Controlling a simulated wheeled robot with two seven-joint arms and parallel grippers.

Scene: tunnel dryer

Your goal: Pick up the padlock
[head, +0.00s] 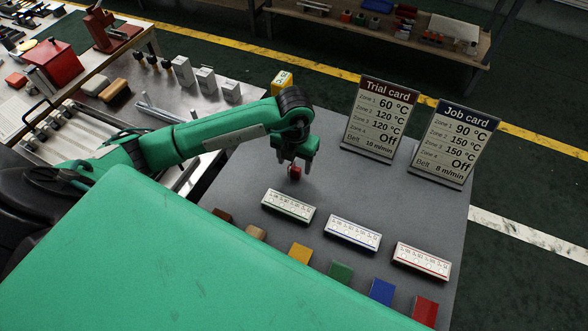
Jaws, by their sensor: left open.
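The padlock (295,174) looks like a small red body standing on the grey table (330,179), behind the white scale with the green line. My left gripper (293,166) points down over it, open, with its fingers around or just above the padlock's top. I cannot tell whether the fingers touch it. The padlock's upper part is hidden by the gripper. My right gripper is not in view.
White scales (353,232) and a row of coloured blocks (340,272) lie nearer. The Trial card (376,120) and Job card (455,145) stand at the back right. A yellow block (283,82) is behind my arm. Free table lies right of the gripper.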

